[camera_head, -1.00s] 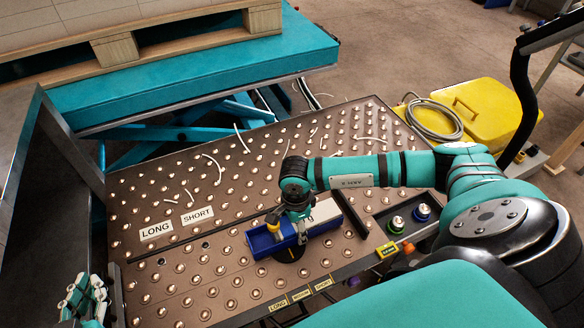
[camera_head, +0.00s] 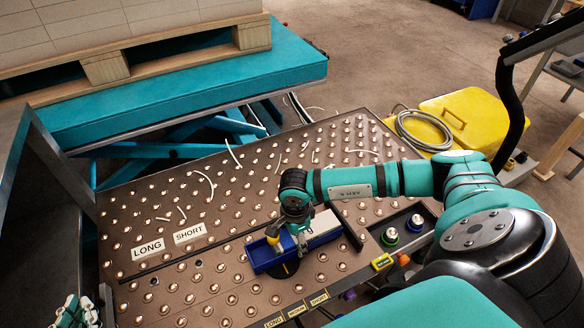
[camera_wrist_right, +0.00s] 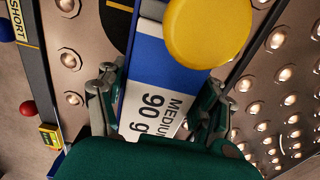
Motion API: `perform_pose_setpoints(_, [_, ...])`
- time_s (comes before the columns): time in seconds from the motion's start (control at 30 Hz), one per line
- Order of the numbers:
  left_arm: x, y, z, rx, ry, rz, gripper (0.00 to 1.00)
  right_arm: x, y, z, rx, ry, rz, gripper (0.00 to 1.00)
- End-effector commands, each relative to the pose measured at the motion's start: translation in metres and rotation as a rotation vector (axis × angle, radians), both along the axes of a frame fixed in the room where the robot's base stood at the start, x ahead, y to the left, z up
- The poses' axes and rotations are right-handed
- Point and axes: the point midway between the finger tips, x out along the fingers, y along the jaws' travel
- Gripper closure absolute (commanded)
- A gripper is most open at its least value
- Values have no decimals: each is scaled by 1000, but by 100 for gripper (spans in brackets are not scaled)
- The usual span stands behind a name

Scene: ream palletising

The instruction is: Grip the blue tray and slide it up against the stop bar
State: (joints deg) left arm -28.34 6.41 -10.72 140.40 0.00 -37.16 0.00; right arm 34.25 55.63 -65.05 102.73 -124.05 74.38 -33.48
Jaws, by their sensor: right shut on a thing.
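The blue tray (camera_head: 262,260) lies on the ball-studded table, holding a white ream with a label.
The ball table (camera_head: 225,205) has LONG and SHORT labels (camera_head: 190,233) and several pale strips. A yellow case (camera_head: 455,120) with a coiled hose is beyond the table, and a pallet (camera_head: 105,68) on a teal lift behind.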

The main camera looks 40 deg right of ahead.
Motion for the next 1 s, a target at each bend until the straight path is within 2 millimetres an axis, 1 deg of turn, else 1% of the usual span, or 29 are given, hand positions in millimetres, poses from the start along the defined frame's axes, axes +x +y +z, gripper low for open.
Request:
perform_pose_setpoints(0.57, [0, -1, 1, -2, -8, -1, 100, -4, -16, -1, -2, 1, 0, 82])
perform_pose_setpoints(0.6, [1, -1, 1, -2, -9, -1, 100, -4, -17, -1, -2, 1, 0, 32])
perform_pose_setpoints(0.8, [1, -1, 1, -2, -9, -1, 100, -4, -16, -1, -1, 1, 0, 6])
perform_pose_setpoints(0.83, [1, -1, 1, -2, -9, -1, 100, -4, -16, 0, -1, 1, 0, 5])
perform_pose_setpoints(1.0, [1, -1, 2, -1, -10, -1, 100, -3, -16, 0, 0, 0, 0, 5])
